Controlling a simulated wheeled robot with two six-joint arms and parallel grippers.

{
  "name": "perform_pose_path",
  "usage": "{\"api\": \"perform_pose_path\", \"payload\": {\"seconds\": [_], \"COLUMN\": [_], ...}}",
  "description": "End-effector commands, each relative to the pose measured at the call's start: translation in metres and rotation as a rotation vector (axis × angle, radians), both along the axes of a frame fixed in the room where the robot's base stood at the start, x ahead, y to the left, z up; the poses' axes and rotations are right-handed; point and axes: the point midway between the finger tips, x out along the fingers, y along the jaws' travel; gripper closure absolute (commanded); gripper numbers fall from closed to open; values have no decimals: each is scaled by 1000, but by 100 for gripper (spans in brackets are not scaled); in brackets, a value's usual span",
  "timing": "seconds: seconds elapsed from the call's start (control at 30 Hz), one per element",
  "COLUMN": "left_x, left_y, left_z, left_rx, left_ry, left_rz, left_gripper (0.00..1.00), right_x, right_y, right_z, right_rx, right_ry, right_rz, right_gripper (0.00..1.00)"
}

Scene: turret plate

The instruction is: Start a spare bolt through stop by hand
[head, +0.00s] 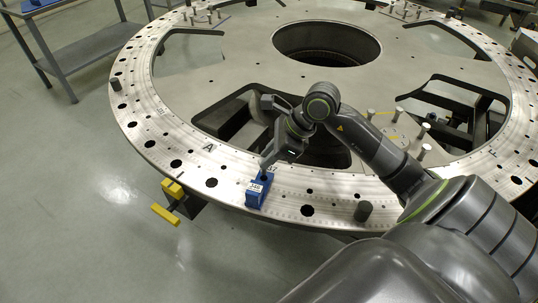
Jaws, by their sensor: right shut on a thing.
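A blue block with a white label, which looks like the stop (256,196), stands upright on the front rim of the turret plate, beside the A7 marking. My right gripper (266,167) is at the top of the blue block, pointing down. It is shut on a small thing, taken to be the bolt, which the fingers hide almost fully. I cannot tell whether its tip is in the block. Several silver-headed bolts (425,128) stand on the plate to the right of my gripper. My left gripper is not in view.
The round turret plate (185,178) has many holes, wide cut-outs and a large centre opening (327,43). A yellow clamp (172,188) sits at its front left edge. Dark pegs (363,211) stand on the rim. A grey bench (85,48) stands back left.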

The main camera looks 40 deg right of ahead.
Motion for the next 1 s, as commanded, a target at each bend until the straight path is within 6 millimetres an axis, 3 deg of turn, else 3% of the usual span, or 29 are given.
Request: {"api": "perform_pose_path", "payload": {"seconds": [1.0], "left_x": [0], "left_y": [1], "left_z": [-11], "left_rx": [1], "left_ry": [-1], "left_rz": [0], "left_gripper": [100], "right_x": [0], "right_y": [0], "right_z": [-6], "right_rx": [1], "right_ry": [1], "right_rz": [0], "right_gripper": [100]}}
